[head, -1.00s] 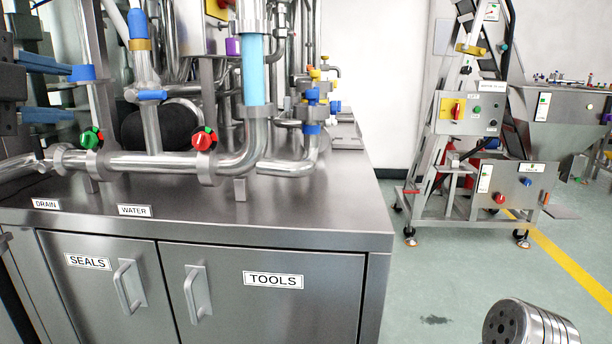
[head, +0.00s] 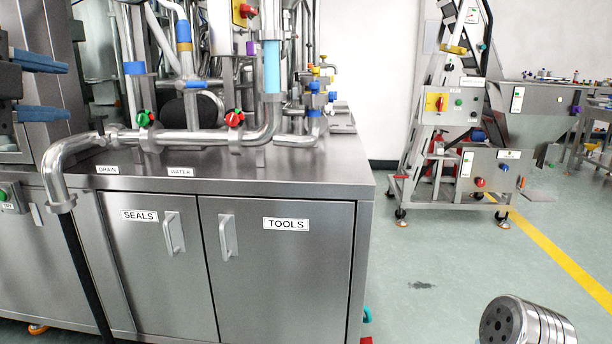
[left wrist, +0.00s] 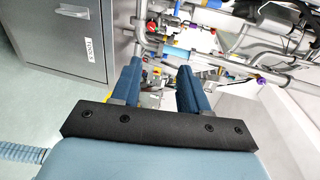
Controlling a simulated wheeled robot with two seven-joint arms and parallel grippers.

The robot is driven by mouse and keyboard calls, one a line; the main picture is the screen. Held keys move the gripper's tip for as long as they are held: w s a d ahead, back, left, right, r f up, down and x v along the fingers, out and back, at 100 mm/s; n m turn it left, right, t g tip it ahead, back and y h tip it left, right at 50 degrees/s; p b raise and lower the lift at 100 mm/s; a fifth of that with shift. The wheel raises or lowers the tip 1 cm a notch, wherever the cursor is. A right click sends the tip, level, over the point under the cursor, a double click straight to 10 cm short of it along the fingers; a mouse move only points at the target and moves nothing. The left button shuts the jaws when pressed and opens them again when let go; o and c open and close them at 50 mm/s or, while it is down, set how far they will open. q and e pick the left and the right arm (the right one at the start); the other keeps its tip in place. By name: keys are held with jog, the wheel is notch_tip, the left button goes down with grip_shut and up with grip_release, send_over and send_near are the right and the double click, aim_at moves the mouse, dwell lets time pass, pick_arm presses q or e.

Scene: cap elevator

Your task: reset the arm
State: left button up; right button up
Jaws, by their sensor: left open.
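My left gripper (head: 62,90) is at the left edge of the head view, with two blue fingers apart and nothing between them. It appears in front of the steel machine at the left, and I see no contact. In the left wrist view the blue fingers of my left gripper (left wrist: 160,76) are spread and empty, with pipes and fittings behind them. A grey metal cylinder with holes in its end, a part of my own body, shows at the lower right of the head view. My right gripper is not in view.
A steel cabinet (head: 285,270) labelled SEALS and TOOLS carries pipes (head: 190,137) with red and green valves. A pipe elbow (head: 57,170) juts out at its left. A wheeled steel machine (head: 470,170) stands at the back right. The floor (head: 430,255) between is clear.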

pick_arm(q)
jog(key=w+d+f+n+g+h+p, duration=0.15)
jog(key=w+d+f, duration=0.25)
jog(key=w+f, duration=0.45)
jog(key=w+d+f+n+g, duration=0.25)
jog(key=w+d+f, duration=0.25)
jog(key=w+f, duration=0.4)
jog(key=w+d+f+n+g+p, duration=0.1)
jog(key=w+d+f+n+g, duration=0.1)
jog(key=f, duration=0.9)
jog(key=w+d+f+n+g+p, duration=0.1)
jog(key=w+d+f, duration=0.1)
jog(key=f, duration=0.8)
jog(key=s+d+f+n+g+h+p, duration=0.1)
jog(key=s+d+f+n+g, duration=0.2)
jog(key=f, duration=0.8)
jog(key=s+f+n+g+p, duration=0.1)
jog(key=s+f+n, duration=0.25)
jog(key=f, duration=0.65)
jog(key=s+d+f+n+g, duration=0.1)
jog(key=s+f+n+g, duration=0.1)
jog(key=s+f, duration=0.6)
jog(key=s+f+n+g+p, duration=0.1)
jog(key=s+f+n, duration=0.4)
jog(key=s, duration=0.8)
notch_tip(320, 180, down, 3)
jog(key=shift+s+d+g, duration=0.25)
jog(key=shift+d+g, duration=0.15)
jog(key=shift+g, duration=0.1)
